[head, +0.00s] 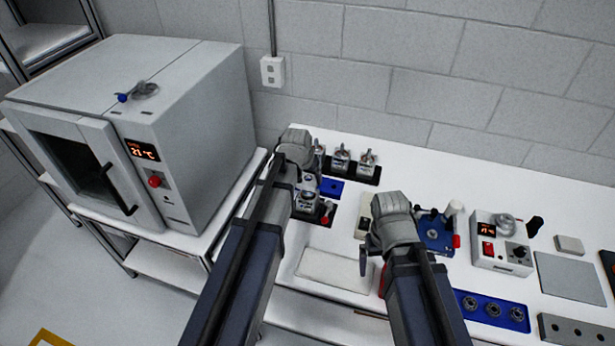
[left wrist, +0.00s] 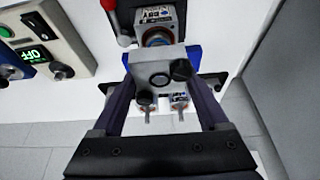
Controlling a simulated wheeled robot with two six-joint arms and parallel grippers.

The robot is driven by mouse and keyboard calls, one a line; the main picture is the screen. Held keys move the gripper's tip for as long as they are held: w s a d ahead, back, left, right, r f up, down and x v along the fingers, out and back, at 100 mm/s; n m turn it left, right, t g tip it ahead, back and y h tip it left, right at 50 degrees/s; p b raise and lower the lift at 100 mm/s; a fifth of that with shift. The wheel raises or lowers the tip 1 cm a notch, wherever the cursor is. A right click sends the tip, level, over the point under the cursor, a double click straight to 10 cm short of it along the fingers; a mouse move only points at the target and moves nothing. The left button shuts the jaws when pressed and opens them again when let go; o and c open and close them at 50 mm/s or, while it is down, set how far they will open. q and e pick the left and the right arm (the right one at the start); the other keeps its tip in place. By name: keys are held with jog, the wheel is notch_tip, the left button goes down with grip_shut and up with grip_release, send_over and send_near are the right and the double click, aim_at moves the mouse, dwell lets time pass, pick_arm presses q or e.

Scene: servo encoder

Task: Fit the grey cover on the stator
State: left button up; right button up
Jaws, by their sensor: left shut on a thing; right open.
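My left gripper (head: 311,176) is over the back left of the white table. In the left wrist view the left gripper (left wrist: 162,84) is shut on the grey cover (left wrist: 155,62), a block with a dark round opening and a black knob on one side. The stator unit (left wrist: 158,22), with a round, copper-edged face, is just beyond the cover in that view; it also shows in the head view (head: 307,199) in a black fixture. Whether cover and stator touch cannot be told. My right gripper (head: 370,258) is open at the table's middle; its fingertips are partly hidden.
A blue pad (head: 332,188) lies by the left gripper. Similar metal units (head: 341,160) stand on a black tray behind. A red-handled lever (head: 327,213) is beside the stator. A white tray (head: 335,276) lies in front. Control boxes (head: 500,245) stand right, an oven (head: 150,130) left.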

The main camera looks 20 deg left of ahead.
pick_arm(q)
jog(key=shift+f+b, duration=0.6)
jog(key=shift+f, duration=0.1)
jog(key=shift+f, duration=0.15)
jog(key=shift+f+b, duration=0.85)
jog(key=shift+b, duration=0.1)
jog(key=shift+f+b, duration=0.9)
jog(key=o, duration=1.4)
jog(key=shift+r, duration=0.2)
